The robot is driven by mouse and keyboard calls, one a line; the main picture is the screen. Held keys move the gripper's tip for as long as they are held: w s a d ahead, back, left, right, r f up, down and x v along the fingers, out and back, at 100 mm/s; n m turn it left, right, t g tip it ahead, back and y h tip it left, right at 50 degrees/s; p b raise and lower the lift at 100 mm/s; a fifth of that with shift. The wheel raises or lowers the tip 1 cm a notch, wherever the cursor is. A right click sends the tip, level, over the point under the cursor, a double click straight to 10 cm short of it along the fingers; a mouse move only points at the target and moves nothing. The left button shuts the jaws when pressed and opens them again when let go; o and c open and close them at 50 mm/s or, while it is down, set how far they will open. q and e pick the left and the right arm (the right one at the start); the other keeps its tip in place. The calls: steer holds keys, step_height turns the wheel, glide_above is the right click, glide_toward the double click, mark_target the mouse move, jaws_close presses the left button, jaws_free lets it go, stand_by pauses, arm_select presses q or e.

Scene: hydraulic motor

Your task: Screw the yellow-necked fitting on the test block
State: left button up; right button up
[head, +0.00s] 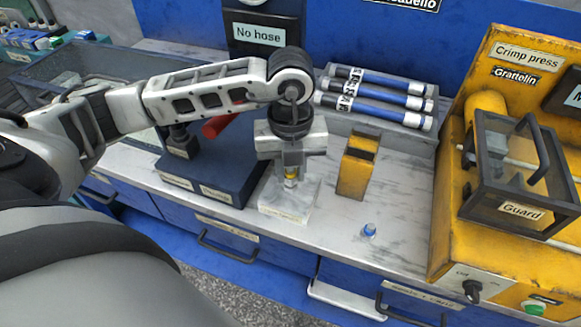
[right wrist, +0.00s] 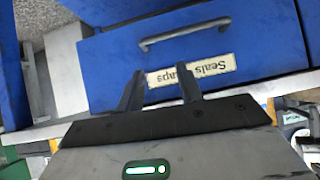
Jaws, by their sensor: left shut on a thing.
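The yellow-necked fitting (head: 291,174) shows as a small yellow band under my left gripper (head: 291,160), which points straight down and is shut on it. The fitting is over the pale test block (head: 287,203) near the front of the bench. The fingers hide most of the fitting, and I cannot tell how far it is seated in the block. In the right wrist view my right gripper (right wrist: 160,88) is open with nothing between its fingers, in front of a blue drawer (right wrist: 200,45).
A yellow block (head: 356,168) stands right of the test block, and a small blue-topped part (head: 369,230) lies in front of it. Blue hoses (head: 377,95) lie in a rack behind. The crimp press (head: 480,140) with its guard is at right.

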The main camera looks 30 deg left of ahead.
arm_select(q)
steer(key=m+b, duration=0.2)
steer(key=m, duration=0.1)
steer(key=shift+f, duration=0.4)
steer(key=shift+r+m+b, duration=0.1)
steer(key=shift+m+b, duration=0.25)
steer(key=shift+m, duration=0.65)
steer(key=shift+f+m+b, duration=0.3)
steer(key=shift+m+b, duration=0.55)
steer(key=shift+m, duration=0.15)
steer(key=m+b, duration=0.1)
steer(key=m, duration=0.2)
steer(key=shift+b, duration=0.3)
steer(key=shift+s+r+m, duration=0.1)
steer(key=shift+m, duration=0.3)
